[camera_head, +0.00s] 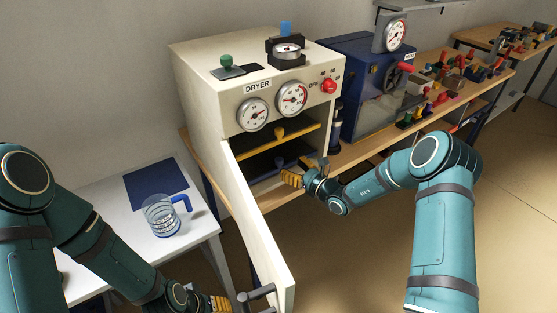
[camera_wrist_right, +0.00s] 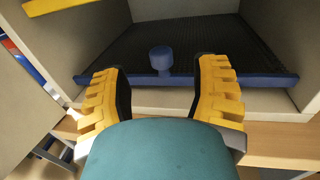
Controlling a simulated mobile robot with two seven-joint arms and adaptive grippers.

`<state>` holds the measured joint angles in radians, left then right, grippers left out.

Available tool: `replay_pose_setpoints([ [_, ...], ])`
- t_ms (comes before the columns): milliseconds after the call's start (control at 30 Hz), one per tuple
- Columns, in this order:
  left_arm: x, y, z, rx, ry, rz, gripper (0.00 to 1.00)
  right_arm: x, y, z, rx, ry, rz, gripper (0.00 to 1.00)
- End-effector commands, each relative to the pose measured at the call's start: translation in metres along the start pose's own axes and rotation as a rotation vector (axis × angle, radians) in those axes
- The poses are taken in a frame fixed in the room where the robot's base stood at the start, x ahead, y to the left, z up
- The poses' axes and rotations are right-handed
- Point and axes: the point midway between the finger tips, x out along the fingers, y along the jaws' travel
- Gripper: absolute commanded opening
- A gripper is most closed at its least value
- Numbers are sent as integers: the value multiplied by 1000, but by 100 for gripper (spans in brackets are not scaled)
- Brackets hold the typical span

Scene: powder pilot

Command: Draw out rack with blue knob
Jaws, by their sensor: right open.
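The rack with the blue knob is the lower, dark rack (camera_head: 262,165) inside the open dryer (camera_head: 205,78). In the right wrist view the rack (camera_wrist_right: 215,38) has a blue front bar, and its blue knob (camera_wrist_right: 161,58) stands out at the middle. My right gripper (camera_wrist_right: 163,72) is open, its two yellow fingers spread left and right of the knob with gaps. The head view shows this gripper (camera_head: 300,172) at the dryer's mouth. My left gripper (camera_head: 216,303) is low, near the door handle (camera_head: 258,293); its fingers are partly cut off.
A rack with a yellow knob (camera_head: 279,133) sits above. The dryer door (camera_head: 262,235) hangs open on the left. A white table (camera_head: 120,225) holds a jug with a blue handle (camera_head: 163,213). A blue machine (camera_head: 362,90) stands right of the dryer.

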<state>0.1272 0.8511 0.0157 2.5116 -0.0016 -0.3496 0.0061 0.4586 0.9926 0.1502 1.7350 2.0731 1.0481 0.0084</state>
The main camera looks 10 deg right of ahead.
Motion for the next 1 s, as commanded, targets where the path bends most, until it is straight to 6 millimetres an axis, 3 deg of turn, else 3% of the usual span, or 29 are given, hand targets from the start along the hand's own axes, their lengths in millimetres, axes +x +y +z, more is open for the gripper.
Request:
replay_pose_setpoints([
  [100,3,-1,1,1,-3,0,48,24,1,-1,-2,-1,2,61],
  [333,6,-2,2,1,-3,0,48,55,0,-1,-1,0,1,61],
  [800,7,-3,1,1,-2,0,48,65,0,0,0,1,0,60],
  [967,7,-3,1,1,-2,0,48,64,0,0,0,1,0,4],
  [1000,7,-3,1,1,-2,0,48,64,0,0,0,1,0,0],
])
